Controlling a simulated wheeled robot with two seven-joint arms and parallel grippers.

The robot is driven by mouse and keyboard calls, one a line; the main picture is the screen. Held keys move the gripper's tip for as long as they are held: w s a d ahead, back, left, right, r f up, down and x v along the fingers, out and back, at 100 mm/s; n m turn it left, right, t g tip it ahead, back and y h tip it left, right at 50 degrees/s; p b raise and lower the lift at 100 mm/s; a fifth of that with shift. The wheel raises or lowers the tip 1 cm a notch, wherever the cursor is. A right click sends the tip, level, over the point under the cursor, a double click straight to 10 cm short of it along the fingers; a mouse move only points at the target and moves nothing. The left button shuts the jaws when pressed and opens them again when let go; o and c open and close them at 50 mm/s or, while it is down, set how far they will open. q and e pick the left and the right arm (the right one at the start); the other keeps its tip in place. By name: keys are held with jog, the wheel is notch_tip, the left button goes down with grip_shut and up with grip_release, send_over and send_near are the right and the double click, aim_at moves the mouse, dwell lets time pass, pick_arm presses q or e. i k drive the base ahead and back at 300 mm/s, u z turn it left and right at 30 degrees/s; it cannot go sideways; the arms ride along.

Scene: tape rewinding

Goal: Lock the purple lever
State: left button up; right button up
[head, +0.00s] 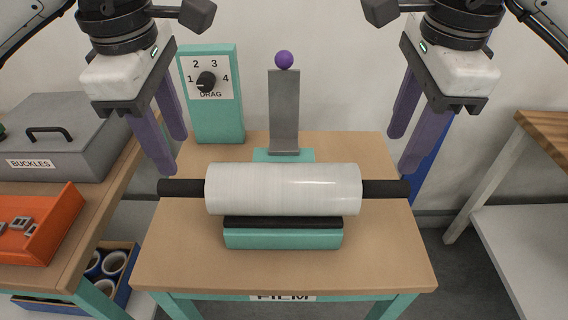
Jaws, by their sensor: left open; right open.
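The purple lever shows as a purple ball knob (284,60) on top of an upright grey arm (284,110), behind the roll on a teal base. A white film roll (284,188) lies level on a teal cradle (283,238), with black rod ends (182,188) sticking out at both sides. My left gripper (176,154) is open and empty above the left rod end. My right gripper (400,154) is open and empty above the right rod end. Both are apart from the lever, one to each side of it.
A teal drag dial box (220,126) stands at the table's back left. The wooden table (190,262) is clear in front. A grey buckles box (60,140) and an orange tray (38,232) sit on the left bench. Another table (542,125) stands at the right.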

aim_at(283, 83)
jog(key=k, duration=1.5)
